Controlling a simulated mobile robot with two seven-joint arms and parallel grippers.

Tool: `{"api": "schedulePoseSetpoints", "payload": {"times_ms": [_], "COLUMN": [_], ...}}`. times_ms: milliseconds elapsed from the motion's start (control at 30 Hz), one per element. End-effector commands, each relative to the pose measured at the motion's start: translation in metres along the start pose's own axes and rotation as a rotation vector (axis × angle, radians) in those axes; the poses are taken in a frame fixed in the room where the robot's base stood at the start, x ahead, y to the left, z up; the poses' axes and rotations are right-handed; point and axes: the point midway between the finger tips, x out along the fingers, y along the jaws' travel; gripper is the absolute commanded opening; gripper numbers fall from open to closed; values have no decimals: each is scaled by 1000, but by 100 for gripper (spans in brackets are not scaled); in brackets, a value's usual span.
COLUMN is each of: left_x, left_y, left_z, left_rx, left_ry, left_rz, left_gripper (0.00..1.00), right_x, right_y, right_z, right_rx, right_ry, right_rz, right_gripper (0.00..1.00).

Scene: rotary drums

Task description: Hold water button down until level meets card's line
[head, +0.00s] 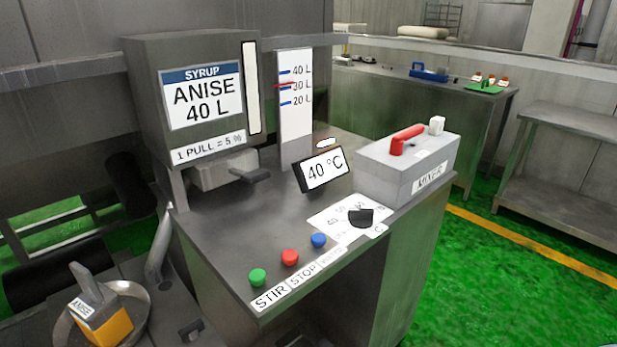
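The blue button (318,240) sits at the right end of a row on the steel console (235,245); the label below it is too small to read surely. A white level gauge (296,125) stands at the back with blue marks at 40 L, 30 L and 20 L. A red pointer (284,85) lies across it, about at the 30 L mark. The syrup card (203,97) reads ANISE 40 L. A display (324,172) reads 40 °C. Neither of my grippers is in view.
A green button (257,277) and red button (290,257) share the row, above STIR and STOP labels. A black knob (361,217) and a grey mixer box (405,170) with a red lever (407,138) stand to the right. A yellow ANISE box (103,327) is lower left.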

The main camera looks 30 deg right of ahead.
Motion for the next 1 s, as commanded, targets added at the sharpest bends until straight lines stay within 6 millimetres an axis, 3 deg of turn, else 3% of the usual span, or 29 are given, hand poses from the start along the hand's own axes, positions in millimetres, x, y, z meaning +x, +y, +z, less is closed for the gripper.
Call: {"api": "schedulePoseSetpoints", "payload": {"times_ms": [400, 467, 533, 567, 1000], "left_x": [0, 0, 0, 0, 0], "left_y": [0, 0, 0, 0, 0], "left_z": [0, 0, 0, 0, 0], "left_rx": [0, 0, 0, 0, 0], "left_ry": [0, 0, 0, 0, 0], "left_rz": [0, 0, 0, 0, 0], "left_gripper": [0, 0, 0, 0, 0], "right_x": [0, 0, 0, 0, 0], "right_y": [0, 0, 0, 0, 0], "right_z": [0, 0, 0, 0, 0], "right_rx": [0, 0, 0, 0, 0], "right_ry": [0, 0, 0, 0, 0], "right_rz": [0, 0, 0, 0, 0], "right_gripper": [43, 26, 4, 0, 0]}}
